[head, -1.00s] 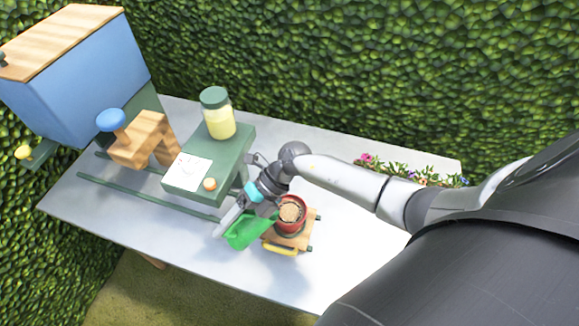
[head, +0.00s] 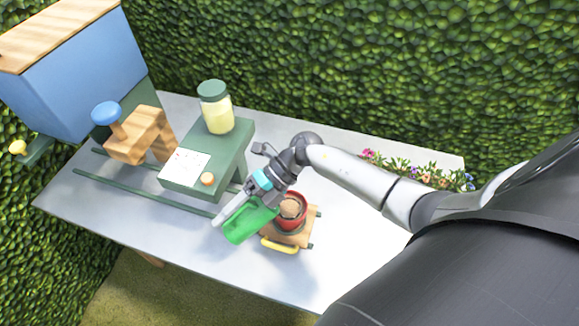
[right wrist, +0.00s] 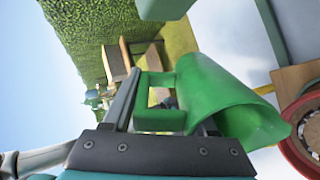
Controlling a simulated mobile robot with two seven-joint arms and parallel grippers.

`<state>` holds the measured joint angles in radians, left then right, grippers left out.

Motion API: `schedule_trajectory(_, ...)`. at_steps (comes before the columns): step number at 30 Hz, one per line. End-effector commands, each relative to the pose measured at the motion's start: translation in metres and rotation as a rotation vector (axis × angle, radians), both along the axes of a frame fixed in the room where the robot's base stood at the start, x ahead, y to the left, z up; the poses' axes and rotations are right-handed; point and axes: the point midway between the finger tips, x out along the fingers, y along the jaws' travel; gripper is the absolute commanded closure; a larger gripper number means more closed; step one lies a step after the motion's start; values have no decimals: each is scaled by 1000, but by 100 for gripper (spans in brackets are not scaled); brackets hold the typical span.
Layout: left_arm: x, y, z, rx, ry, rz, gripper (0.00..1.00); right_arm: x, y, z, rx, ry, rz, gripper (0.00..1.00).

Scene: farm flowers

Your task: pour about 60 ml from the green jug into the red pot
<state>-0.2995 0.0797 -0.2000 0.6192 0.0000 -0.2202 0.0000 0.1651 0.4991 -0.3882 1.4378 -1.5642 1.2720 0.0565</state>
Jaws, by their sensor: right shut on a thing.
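The green jug (head: 247,225) is in my right gripper (head: 234,212), just left of the red pot. In the right wrist view my right gripper (right wrist: 165,118) is shut on the handle side of the jug (right wrist: 225,98), and the jug's wide mouth points right toward the red pot (right wrist: 292,150). The jug looks tilted. No stream of liquid shows, and I cannot see the level inside. In the head view the red pot (head: 292,225) stands upright with brown soil in it. My left gripper is not in view.
The pot stands on a small wooden platform (head: 268,236) with a yellow handle. A green stand (head: 235,155) holds a lidded jar (head: 216,108) and a white card (head: 186,167). A blue box (head: 75,85) is at far left; flowers (head: 430,176) line the back right. The table's front right is clear.

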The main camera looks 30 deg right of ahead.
Motion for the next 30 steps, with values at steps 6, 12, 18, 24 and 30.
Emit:
schedule_trajectory(6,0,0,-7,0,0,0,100,0,-2,4,45,0,-1,100)
schedule_trajectory(12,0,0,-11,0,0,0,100,0,-5,8,80,0,0,100)
schedule_trajectory(18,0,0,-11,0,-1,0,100,0,-5,10,92,-1,0,100)
schedule_trajectory(24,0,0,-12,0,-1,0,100,0,-6,10,98,-1,-1,100)
schedule_trajectory(30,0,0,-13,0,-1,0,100,0,-7,11,105,-1,-1,100)
